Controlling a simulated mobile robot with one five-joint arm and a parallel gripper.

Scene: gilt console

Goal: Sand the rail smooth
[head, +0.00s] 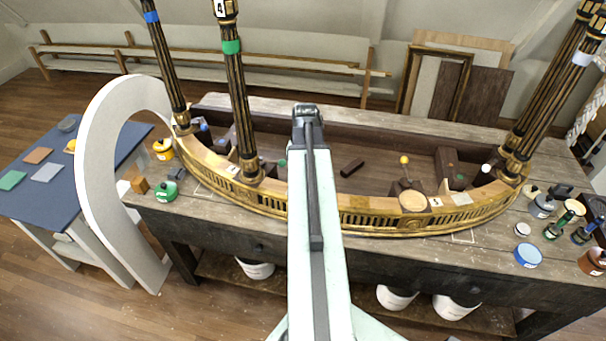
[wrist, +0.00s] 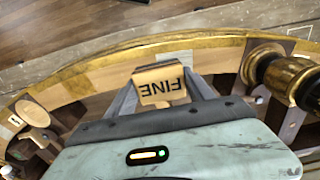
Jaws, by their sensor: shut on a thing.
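My gripper (wrist: 161,94) is shut on a tan sanding block marked FINE (wrist: 160,84) in the wrist view. The rail (wrist: 105,73) is a curved band with a pale bare-wood top and a gilt edge; the block is over its pale top, and I cannot tell whether they touch. In the head view the rail's carved gilt front (head: 388,218) bows along the front of the console. My arm covers the rail's middle there and hides the gripper and block.
Fluted black-and-gold columns (head: 240,105) rise from the rail on both sides. A green pot (head: 165,191) and a yellow pot (head: 163,149) stand at left. A blue-lidded tin (head: 527,255) and brushes crowd the right. A blue side table (head: 62,190) holds several coloured pads.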

